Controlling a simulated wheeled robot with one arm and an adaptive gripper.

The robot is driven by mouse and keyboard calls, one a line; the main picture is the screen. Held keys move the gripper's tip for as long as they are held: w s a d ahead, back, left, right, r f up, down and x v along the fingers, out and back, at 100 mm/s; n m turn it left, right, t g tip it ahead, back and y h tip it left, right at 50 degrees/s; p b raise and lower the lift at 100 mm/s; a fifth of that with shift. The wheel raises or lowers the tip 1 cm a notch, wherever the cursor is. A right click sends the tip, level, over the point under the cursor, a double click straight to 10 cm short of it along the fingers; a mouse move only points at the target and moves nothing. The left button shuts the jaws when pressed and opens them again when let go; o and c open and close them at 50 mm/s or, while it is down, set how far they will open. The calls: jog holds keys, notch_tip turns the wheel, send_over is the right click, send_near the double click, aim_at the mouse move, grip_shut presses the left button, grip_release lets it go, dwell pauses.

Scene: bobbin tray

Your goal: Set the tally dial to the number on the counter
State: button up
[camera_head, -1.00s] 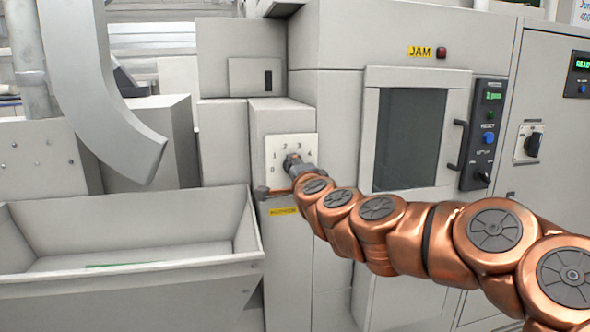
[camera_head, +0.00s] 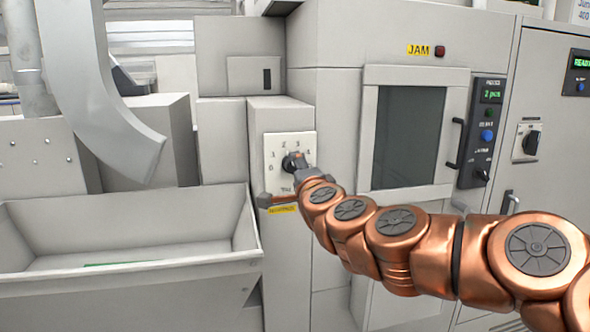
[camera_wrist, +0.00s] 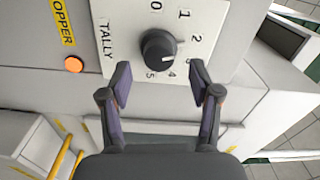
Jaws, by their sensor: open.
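The tally dial is a black round knob (camera_head: 293,162) on a white plate (camera_head: 273,181) with numbers around it. In the wrist view the knob (camera_wrist: 158,48) shows a small pale mark at its lower right, seemingly toward the 4. The counter (camera_head: 491,95) is a small green display on the dark panel right of the window, and it seems to read 2 pcs. My gripper (camera_wrist: 160,74) is open and empty. Its fingertips are spread on either side just short of the knob, apart from it. In the head view my gripper (camera_head: 304,178) partly covers the plate's lower right.
A grey hopper bin (camera_head: 130,262) stands at the left, below a curved chute (camera_head: 95,95). A windowed door (camera_head: 408,135) with a black handle is right of the dial. An orange lamp (camera_wrist: 74,65) sits beside the plate in the wrist view.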

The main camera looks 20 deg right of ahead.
jog(key=s+a, duration=0.1)
jog(key=s, duration=0.6)
jog(key=shift+s+a, duration=0.25)
jog(key=shift+a, duration=0.05)
jog(key=a+f+n+g+y+p, duration=0.1)
jog(key=a+f+n+g+y, duration=0.15)
jog(key=a+n+y, duration=0.55)
jog(key=s+a+f+n+g+p, duration=0.2)
jog(key=s+a+f+n+g, duration=0.4)
jog(key=a+f, duration=0.4)
jog(key=s+f+n+g+h+p, duration=0.1)
jog(key=s+f+n+g, duration=0.1)
jog(key=s+f+g, duration=0.3)
jog(key=s+f+n, duration=0.1)
jog(key=s+f, duration=0.3)
jog(key=s, duration=0.4)
jog(key=s+d+f+n+g+h+p, duration=0.1)
jog(key=s+d+g+h, duration=0.2)
jog(key=s, duration=1)
jog(key=d+g, duration=0.3)
jog(key=d, duration=0.1)
jog(key=shift+d+f+n+h, duration=0.3)
